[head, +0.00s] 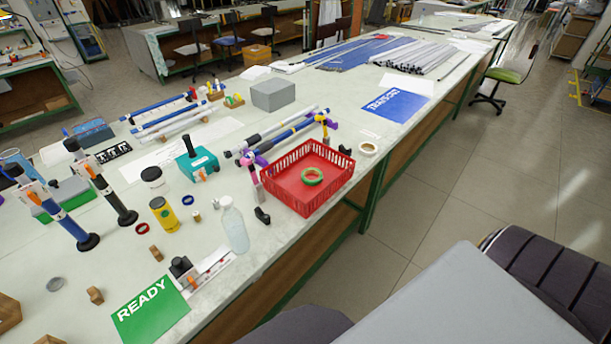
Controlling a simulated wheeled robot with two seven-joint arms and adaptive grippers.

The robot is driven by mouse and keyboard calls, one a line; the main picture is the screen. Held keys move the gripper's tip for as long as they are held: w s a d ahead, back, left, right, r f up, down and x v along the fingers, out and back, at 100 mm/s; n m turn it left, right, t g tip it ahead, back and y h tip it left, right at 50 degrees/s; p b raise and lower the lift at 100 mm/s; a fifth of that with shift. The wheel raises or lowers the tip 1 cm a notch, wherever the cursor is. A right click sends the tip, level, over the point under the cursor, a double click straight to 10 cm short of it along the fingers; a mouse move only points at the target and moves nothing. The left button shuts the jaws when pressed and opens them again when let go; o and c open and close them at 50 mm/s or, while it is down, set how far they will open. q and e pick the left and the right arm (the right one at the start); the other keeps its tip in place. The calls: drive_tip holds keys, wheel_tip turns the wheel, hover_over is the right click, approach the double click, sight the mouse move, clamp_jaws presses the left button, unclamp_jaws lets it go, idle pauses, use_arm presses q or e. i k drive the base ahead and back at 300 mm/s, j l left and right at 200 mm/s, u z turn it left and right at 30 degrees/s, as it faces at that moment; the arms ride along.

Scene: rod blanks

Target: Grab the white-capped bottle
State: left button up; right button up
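The white-capped bottle (235,230) is clear and stands upright near the front edge of the table (235,268), with its cap at the top. It stands left of the red basket (307,178), with a small black part (262,215) between them. Nothing is holding the bottle. Neither of my grippers shows in the head view.
A yellow jar with a dark lid (163,214) and a clear jar with a dark lid (154,180) stand left of the bottle. A green READY sign (150,310) lies in front. Two upright posts (108,190) stand at left.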

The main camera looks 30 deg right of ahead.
sight(233, 223)
drive_tip(key=j+z, duration=0.15)
drive_tip(key=z, duration=0.3)
drive_tip(key=k+j+z, duration=0.15)
drive_tip(key=z, duration=0.25)
drive_tip(key=k+j+z, duration=0.1)
drive_tip(key=z, duration=0.35)
drive_tip(key=k+j+z, duration=0.1)
drive_tip(key=z, duration=0.3)
